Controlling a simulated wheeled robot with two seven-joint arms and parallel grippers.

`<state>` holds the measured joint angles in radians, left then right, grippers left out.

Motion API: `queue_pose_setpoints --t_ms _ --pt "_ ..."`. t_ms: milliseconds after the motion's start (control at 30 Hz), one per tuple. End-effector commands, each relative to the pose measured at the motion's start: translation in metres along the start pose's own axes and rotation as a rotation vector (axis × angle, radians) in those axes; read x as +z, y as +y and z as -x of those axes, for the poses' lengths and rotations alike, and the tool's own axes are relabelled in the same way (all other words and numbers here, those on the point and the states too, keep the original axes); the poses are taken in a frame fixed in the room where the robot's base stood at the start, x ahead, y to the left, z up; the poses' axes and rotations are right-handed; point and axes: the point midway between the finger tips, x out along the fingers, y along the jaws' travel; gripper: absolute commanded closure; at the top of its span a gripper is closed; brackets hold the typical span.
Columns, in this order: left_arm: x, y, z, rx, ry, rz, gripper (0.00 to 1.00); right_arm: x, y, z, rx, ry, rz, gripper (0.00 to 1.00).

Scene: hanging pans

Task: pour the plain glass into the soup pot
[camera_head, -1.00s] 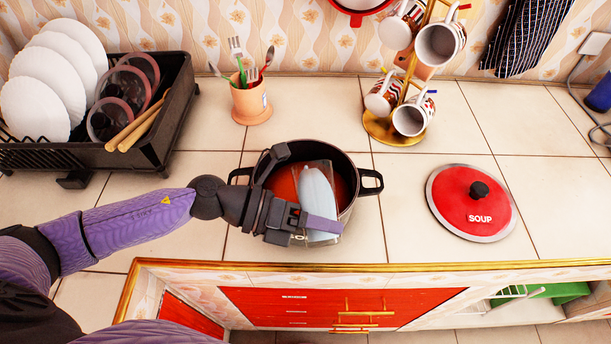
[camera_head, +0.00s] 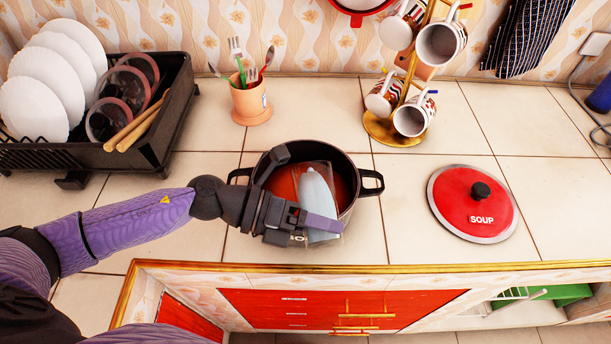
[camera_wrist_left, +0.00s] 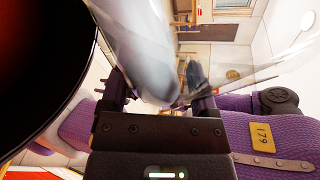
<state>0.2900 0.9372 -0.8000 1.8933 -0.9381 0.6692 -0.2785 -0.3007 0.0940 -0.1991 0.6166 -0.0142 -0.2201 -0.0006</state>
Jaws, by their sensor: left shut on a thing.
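The soup pot (camera_head: 344,163) is black with two side handles and holds red-orange soup. It stands on the tiled counter, and its dark rim and red inside show at the left of the left wrist view (camera_wrist_left: 40,60). The plain glass (camera_head: 318,205) is clear with pale, whitish contents. It is tilted over the front of the pot, its far end above the soup. My left gripper (camera_head: 300,190) is shut on the glass, whose blurred wall also shows between the fingers in the left wrist view (camera_wrist_left: 150,70). Whether anything is flowing out cannot be told. My right gripper is not in view.
The red soup lid (camera_head: 460,205) lies on the counter to the right. A mug stand (camera_head: 385,128) with several mugs and a utensil cup (camera_head: 250,104) stand behind. A black dish rack (camera_head: 170,130) is at left. The counter between pot and lid is clear.

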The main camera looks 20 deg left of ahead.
Motion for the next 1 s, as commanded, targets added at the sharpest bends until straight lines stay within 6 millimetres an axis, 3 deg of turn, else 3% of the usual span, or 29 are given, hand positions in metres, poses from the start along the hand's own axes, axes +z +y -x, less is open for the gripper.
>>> queue_pose_setpoints --t_ms 1000 --pt "0.0012 -0.001 0.0004 -0.031 0.01 0.07 1.0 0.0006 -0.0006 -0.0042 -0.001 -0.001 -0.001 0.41"
